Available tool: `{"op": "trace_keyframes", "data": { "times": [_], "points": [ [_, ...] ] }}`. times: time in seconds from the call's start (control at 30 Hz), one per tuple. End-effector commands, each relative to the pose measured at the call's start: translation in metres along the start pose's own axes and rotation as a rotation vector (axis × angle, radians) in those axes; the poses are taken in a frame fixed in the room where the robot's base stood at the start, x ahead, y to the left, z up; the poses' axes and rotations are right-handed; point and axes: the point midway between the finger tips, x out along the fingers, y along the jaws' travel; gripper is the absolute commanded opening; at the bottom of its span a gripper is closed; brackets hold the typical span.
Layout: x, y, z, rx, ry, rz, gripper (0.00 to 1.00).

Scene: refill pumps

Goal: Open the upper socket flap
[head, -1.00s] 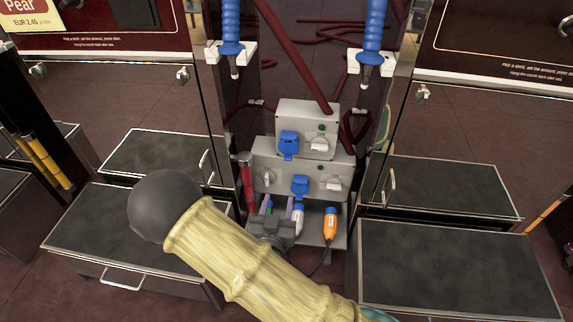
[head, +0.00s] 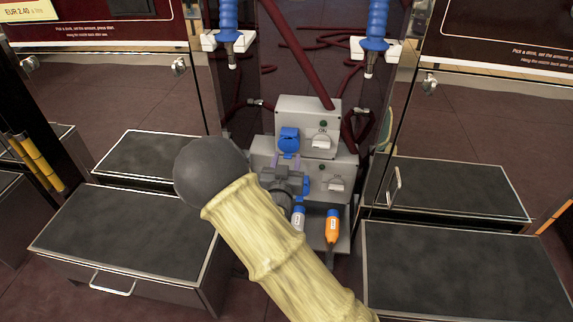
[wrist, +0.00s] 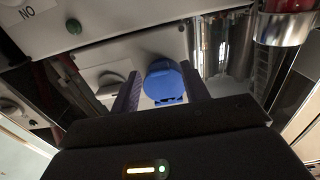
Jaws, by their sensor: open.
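The upper socket flap (head: 289,139) is blue and sits at the left of the upper grey box (head: 308,112); it looks closed. My gripper (head: 287,160) is open, its two fingertips just below this flap and nothing visible between them in the head view. In the wrist view my gripper (wrist: 160,85) has one dark finger on each side of a blue flap (wrist: 164,82), which appears to be the upper one. I cannot tell whether the fingers touch it. The lower socket's blue flap (head: 306,186) is partly hidden behind my gripper.
The lower grey box (head: 345,168) carries a white switch. A blue-and-white plug (head: 298,217) and an orange plug (head: 333,226) stand below it. Blue-handled nozzles (head: 376,25) hang above, with dark red hoses behind. Drawer units flank the boxes on both sides.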

Motion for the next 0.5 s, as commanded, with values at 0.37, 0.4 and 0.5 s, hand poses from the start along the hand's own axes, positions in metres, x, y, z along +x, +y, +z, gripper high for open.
{"op": "trace_keyframes", "data": {
  "times": [0.37, 0.4, 0.5],
  "points": [
    [0.0007, 0.0, -0.0005, 0.0, 0.0, 0.0, 0.22],
    [0.0007, 0.0, -0.0004, 0.0, 0.0, 0.0, 0.14],
    [0.0006, -0.0001, -0.0004, 0.0, 0.0, 0.0, 0.0]
  ]
}}
